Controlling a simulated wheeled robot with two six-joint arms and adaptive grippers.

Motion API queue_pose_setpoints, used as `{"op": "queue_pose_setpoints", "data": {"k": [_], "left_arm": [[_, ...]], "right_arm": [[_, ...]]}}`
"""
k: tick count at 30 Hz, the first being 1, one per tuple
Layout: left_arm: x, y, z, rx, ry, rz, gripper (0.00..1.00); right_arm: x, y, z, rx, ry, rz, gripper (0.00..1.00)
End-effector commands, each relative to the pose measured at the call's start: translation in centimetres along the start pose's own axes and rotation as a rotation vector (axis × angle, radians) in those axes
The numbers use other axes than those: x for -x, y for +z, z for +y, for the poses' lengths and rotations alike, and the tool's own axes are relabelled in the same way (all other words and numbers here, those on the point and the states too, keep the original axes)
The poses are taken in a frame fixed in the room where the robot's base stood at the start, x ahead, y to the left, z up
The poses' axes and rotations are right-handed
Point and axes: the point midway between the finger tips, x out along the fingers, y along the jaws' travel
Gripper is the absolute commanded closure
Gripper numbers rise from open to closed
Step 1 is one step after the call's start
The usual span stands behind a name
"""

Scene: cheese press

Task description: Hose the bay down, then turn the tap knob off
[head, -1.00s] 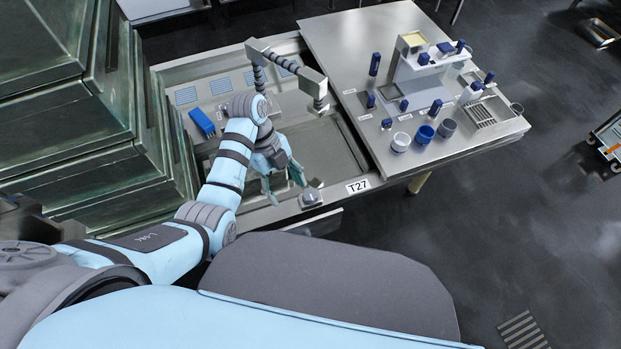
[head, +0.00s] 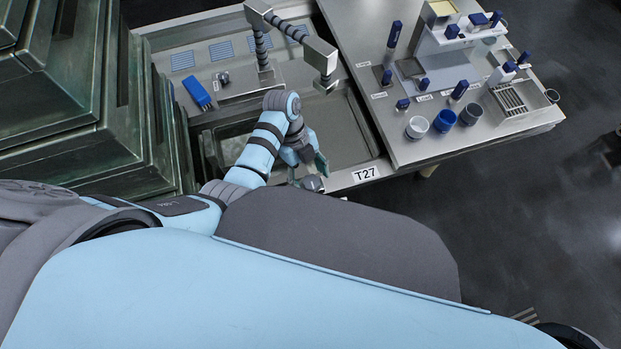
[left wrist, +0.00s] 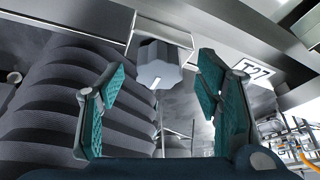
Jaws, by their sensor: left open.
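The tap knob (head: 312,184) is a grey knob at the front edge of the sink bay (head: 352,148), left of the T27 label. In the left wrist view the knob (left wrist: 158,65) is faceted, with a small white mark. My left gripper (head: 308,165) is open beside the knob. In the left wrist view its teal fingers (left wrist: 160,88) stand apart with the knob between and just beyond their tips; contact cannot be told. The spray tap with its ribbed hose (head: 320,58) stands over the bay, not held. My right gripper is not in view.
A blue brush-like object (head: 197,92) lies on the ledge left of the bay. The steel worktop (head: 440,150) at right carries several cups, blue-handled parts and a press. Tall green metal blocks (head: 90,110) crowd the left. The floor at right is open.

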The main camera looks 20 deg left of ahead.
Motion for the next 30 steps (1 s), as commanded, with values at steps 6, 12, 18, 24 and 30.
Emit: {"op": "queue_pose_setpoints", "data": {"k": [6,12,18,24,30], "left_arm": [[-1.1,0.0,0.0,-0.002,0.001,-0.001,0.42],[-1.0,0.0,0.0,-0.002,0.001,-0.001,0.53],[-1.0,0.0,0.0,-0.001,0.001,-0.001,0.85],[-1.0,0.0,0.0,0.004,-0.001,-0.001,0.9],[-0.8,-0.1,0.0,0.045,-0.019,0.0,0.9]], "right_arm": [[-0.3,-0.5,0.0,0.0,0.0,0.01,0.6],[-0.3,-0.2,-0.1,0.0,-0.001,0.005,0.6],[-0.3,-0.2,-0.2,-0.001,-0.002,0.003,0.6],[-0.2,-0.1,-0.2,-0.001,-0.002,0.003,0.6],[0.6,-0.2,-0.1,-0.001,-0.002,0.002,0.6]]}}
